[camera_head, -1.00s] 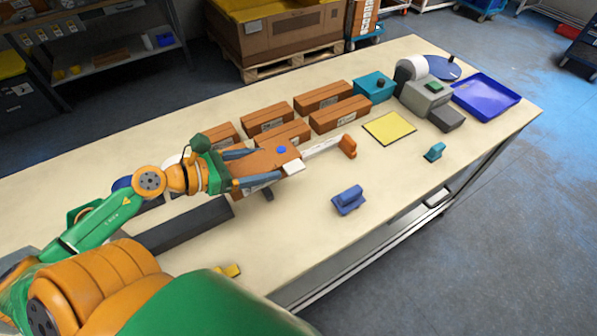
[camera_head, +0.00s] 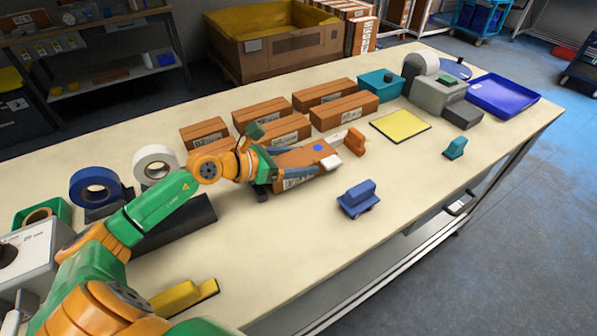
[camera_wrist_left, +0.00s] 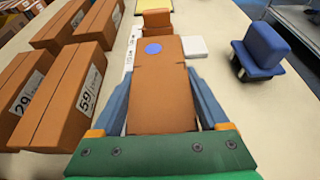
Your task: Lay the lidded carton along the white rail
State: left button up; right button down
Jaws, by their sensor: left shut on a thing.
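My left gripper (camera_head: 297,160) is shut on a brown carton (camera_head: 307,156) with a blue dot on top and a printed label on its near side. The wrist view shows its fingers (camera_wrist_left: 158,78) on both sides of the carton (camera_wrist_left: 160,90), and a small white tab (camera_wrist_left: 194,47) at its far right corner. The white rail (camera_wrist_left: 131,58) runs along the carton's left side there, roughly parallel to it. An orange block (camera_head: 354,141) stands at the rail's far end, just beyond the carton. I cannot tell whether the carton touches rail or table. My right gripper is out of view.
Several brown cartons (camera_head: 261,113) stand in rows behind the rail. A blue handled block (camera_head: 358,198) stands at the near right. A yellow pad (camera_head: 400,125), grey machine (camera_head: 438,94) and blue tray (camera_head: 503,95) lie further right. The front middle of the table is clear.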

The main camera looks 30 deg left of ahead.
aim_at(287, 163)
pick_arm(q)
jog(key=shift+f+p, duration=0.2)
jog(key=shift+p, duration=0.15)
jog(key=o, duration=1.4)
jog(key=shift+f, duration=0.1)
jog(key=shift+r, duration=0.2)
jog(key=shift+s+a, duration=0.3)
jog(key=p+v, duration=0.1)
jog(key=v, duration=0.4)
jog(key=shift+s+r, duration=0.1)
jog(key=shift+s, duration=0.1)
jog(key=p+v, duration=0.4)
jog(key=v, duration=0.1)
jog(key=shift+s+a+r+p, duration=0.1)
jog(key=shift+a+r+p, duration=0.1)
jog(key=shift+p, duration=0.1)
jog(key=shift+s, duration=0.25)
jog(key=shift+a+f, duration=0.1)
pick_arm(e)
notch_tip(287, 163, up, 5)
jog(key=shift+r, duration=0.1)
